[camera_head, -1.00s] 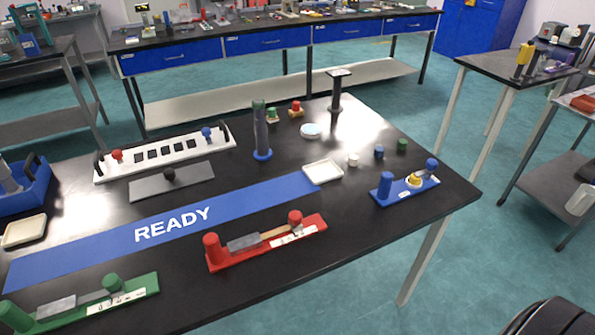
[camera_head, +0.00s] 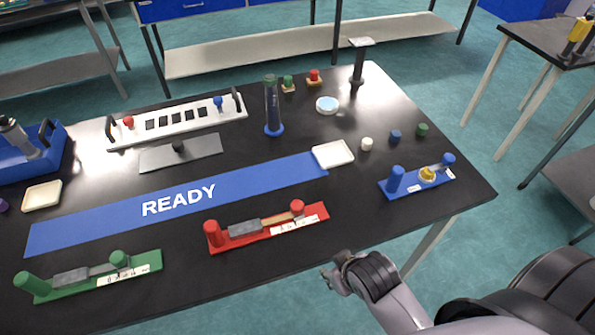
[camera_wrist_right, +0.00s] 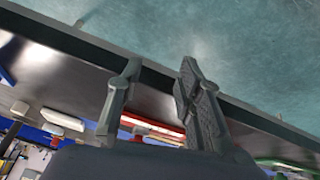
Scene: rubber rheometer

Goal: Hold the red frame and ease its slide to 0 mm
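The red frame (camera_head: 240,242) lies on the black table near its front edge. It has a red post (camera_head: 213,234) at the left and another red post (camera_head: 297,208) at the right. Between them are a grey block (camera_head: 244,228) and a tan bar, with a white scale strip (camera_head: 294,226) in front. The slide reading is too small to read. My right gripper (camera_head: 331,277) is off the table's front edge, to the right of and apart from the frame. In the right wrist view its two fingers (camera_wrist_right: 160,70) are apart and empty, with part of the red frame (camera_wrist_right: 152,128) beyond. My left gripper is not in view.
A green frame (camera_head: 143,268) lies left of the red one, and a blue frame (camera_head: 425,184) to the right. A blue READY mat (camera_head: 100,221) runs behind. A white tray (camera_head: 333,154) stands at the mat's right end. Black table right of the red frame is clear.

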